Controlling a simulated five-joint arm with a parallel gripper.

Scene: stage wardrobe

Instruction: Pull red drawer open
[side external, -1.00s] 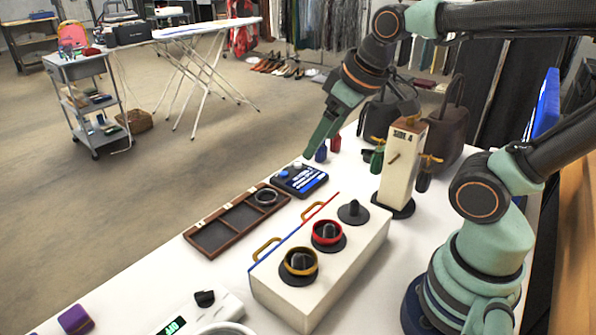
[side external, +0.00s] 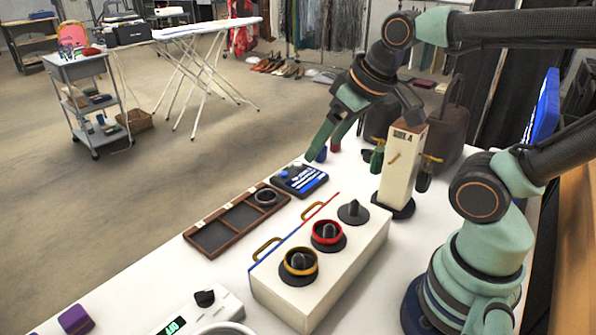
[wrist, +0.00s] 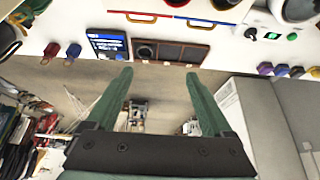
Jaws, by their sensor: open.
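A white box (side external: 345,262) stands on the table with a red front edge (side external: 326,204) and a blue one side by side. The red drawer's brass-coloured handle (side external: 313,210) sticks out from the red edge; it also shows upside down at the top of the wrist view (wrist: 141,17). The red front looks flush with the box. My gripper (side external: 325,153) is open and empty above the table's far part, beyond the box and apart from the handle. In the wrist view its two green fingers (wrist: 158,73) are spread, with nothing between them.
The blue drawer's handle (side external: 265,248) is next to the red one. A brown divided tray (side external: 235,226) lies close in front of the handles. A dark device with a screen (side external: 300,181) and a white post (side external: 403,165) stand nearby. Black knobs, two ringed, top the box.

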